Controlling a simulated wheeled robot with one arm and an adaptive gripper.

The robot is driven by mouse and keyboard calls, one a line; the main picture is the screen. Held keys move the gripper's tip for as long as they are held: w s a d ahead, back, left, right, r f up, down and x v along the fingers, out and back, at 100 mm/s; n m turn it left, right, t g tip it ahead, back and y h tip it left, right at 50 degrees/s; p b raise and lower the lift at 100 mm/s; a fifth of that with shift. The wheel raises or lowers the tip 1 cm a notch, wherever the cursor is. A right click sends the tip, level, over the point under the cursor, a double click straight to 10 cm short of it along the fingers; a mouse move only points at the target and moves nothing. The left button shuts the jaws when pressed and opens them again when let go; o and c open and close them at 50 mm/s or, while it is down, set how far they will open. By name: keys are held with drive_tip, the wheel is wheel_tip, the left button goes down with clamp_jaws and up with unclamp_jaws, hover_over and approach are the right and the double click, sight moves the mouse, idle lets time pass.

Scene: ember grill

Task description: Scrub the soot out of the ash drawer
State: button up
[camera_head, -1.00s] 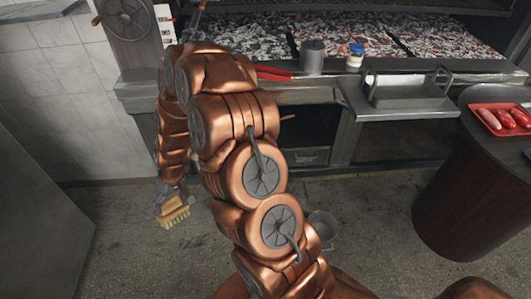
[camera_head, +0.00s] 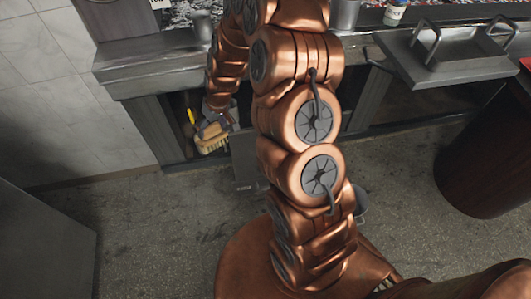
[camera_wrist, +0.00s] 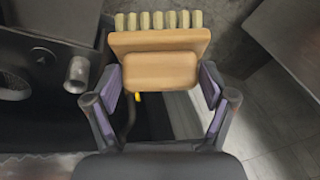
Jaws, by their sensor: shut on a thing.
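My gripper (camera_wrist: 160,95) is shut on a scrubbing brush (camera_wrist: 160,70), which has a wooden block and a row of pale bristle tufts. The brush also shows in the head view (camera_head: 212,138), bristles down, in front of an opening under the counter. A grey panel (camera_head: 247,168) low beside my arm may be the ash drawer's front; my arm hides most of it. I cannot see soot clearly, nor whether the bristles touch anything.
A small yellow item (camera_head: 190,117) shows by the opening, behind the brush. The grill counter (camera_head: 150,58) runs above it. A handled metal tray (camera_head: 455,52) sits at the right. A round dark wooden stand (camera_head: 480,160) is further right.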

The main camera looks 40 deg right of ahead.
drive_tip(key=d+f+n+t+b, duration=0.1)
drive_tip(key=d+f+n+b, duration=0.1)
drive_tip(key=d+f+b, duration=0.5)
drive_tip(key=d+f+n+t+y+b, duration=0.1)
drive_tip(key=d+f+b, duration=0.7)
drive_tip(key=f+b, duration=1)
drive_tip(key=w+d+f+n+t+b, duration=0.1)
drive_tip(key=d+f+n+b, duration=0.2)
drive_tip(key=d+f+b, duration=0.5)
wheel_tip(320, 180, down, 5)
drive_tip(key=b, duration=0.5)
drive_tip(key=shift+r+n+y+b, duration=0.15)
drive_tip(key=shift+n+y+b, duration=0.15)
drive_tip(key=shift+y, duration=0.1)
drive_tip(key=shift+r+b, duration=0.4)
drive_tip(key=shift+b, duration=0.05)
drive_tip(key=shift+f, duration=0.1)
